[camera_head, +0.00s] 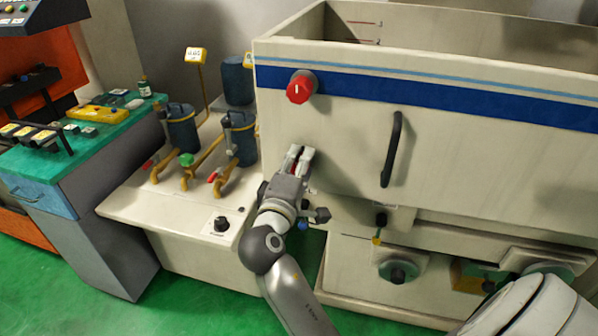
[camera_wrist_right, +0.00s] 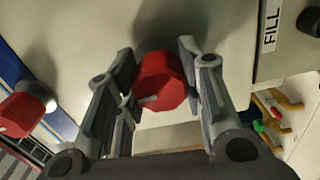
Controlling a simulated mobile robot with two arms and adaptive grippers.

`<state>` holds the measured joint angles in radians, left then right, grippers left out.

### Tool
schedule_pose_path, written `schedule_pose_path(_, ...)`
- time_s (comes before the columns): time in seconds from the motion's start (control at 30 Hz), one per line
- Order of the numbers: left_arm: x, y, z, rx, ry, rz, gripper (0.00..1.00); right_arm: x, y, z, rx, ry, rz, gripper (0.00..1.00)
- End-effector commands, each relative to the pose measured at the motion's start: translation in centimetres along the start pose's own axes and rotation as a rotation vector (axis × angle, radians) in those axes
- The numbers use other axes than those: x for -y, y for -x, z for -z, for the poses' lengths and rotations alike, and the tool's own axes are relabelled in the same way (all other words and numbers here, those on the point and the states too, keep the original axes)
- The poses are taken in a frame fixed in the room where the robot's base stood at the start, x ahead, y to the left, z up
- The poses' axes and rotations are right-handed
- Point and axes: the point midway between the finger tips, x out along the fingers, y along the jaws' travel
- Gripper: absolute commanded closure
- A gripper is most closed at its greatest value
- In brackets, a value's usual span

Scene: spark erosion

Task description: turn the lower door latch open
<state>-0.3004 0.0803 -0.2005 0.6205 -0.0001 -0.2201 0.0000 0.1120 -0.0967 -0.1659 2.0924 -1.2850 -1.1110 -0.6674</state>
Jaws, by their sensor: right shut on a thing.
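The lower door latch is a red knob (camera_wrist_right: 160,82) with a short white mark, on the front of the cream tank door (camera_head: 345,140). In the wrist view it sits between the two fingers of my right gripper (camera_wrist_right: 158,90), which is shut on it. In the head view my right gripper (camera_head: 298,156) reaches the door's lower left and hides nearly all of the latch. The upper latch (camera_head: 300,86), also red with a white mark, is at the door's top left. It also shows at the left of the wrist view (camera_wrist_right: 22,113). My left gripper is not in view.
A black vertical handle (camera_head: 392,150) stands out from the door, right of my gripper. Blue filter canisters (camera_head: 182,128) with brown pipes stand on a cream unit (camera_head: 135,205) to the left. A FILL label (camera_wrist_right: 271,25) shows in the wrist view.

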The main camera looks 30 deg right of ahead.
Motion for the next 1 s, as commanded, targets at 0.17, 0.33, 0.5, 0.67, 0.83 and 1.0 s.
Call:
schedule_pose_path(0.17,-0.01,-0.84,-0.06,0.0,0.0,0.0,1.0,0.24,-0.02,-0.07,0.003,-0.067,0.003,0.88)
schedule_pose_path(0.33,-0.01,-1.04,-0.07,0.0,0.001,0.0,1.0,0.15,-0.02,-0.04,0.002,-0.097,0.002,0.88)
schedule_pose_path(0.5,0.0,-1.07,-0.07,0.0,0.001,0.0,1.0,0.1,-0.02,-0.04,0.002,-0.105,0.002,0.88)
schedule_pose_path(0.67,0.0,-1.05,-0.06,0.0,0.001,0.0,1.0,0.1,-0.02,-0.04,0.002,-0.104,0.003,0.88)
schedule_pose_path(0.83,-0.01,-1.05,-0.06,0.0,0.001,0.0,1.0,0.11,-0.02,-0.05,0.002,-0.104,0.003,0.58)
schedule_pose_path(1.0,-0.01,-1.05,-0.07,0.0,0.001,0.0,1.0,0.09,-0.02,-0.03,0.001,-0.103,0.002,0.42)
